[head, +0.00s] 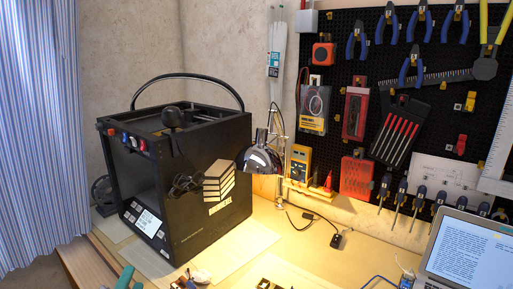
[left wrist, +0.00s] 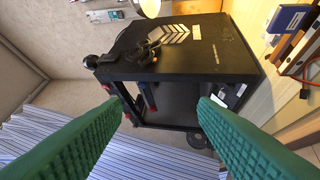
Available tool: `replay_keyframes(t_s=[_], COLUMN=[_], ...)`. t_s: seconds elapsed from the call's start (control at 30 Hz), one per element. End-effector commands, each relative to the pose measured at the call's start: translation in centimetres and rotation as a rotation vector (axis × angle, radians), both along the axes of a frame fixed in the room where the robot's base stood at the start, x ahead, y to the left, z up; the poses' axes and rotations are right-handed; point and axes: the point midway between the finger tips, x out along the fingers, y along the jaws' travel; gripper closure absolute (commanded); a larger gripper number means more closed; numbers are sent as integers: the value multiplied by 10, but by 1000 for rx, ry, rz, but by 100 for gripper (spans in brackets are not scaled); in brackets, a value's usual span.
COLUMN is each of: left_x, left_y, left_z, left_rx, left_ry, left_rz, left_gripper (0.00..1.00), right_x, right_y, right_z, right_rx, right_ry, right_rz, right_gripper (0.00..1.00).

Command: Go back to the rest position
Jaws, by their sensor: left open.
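My left gripper (head: 130,279) shows only as green fingertips at the bottom edge of the head view, low and in front of the black 3D printer (head: 190,185). In the left wrist view its two green ridged fingers (left wrist: 160,102) are wide apart with nothing between them. The printer (left wrist: 185,50) appears tilted beyond the fingertips, apart from them as far as I can tell. My right gripper is not in view.
A pegboard (head: 345,60) with pliers, screwdrivers and other tools covers the right wall. A striped curtain (head: 40,130) hangs at left.

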Motion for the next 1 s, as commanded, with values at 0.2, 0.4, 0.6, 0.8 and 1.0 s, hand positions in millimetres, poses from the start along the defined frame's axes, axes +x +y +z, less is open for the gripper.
replay_keyframes(t_s=[0.2, 0.4, 0.6, 0.8, 1.0], left_x=[-67, -135, -192, -217, -207], left_y=[32, 4, -31, -52, -54], left_z=[-109, -172, -198, -223, -275], left_rx=[-762, -1096, -1273, -1339, -1329], left_ry=[455, 801, 1073, 1238, 1254], left_rz=[383, 585, 706, 774, 787], left_gripper=[46, 46, 46, 46, 46], right_x=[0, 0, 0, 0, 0], right_y=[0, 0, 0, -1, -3], right_z=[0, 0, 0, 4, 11], right_rx=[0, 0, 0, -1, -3], right_ry=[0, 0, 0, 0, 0], right_rz=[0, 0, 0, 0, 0], right_gripper=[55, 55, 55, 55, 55])
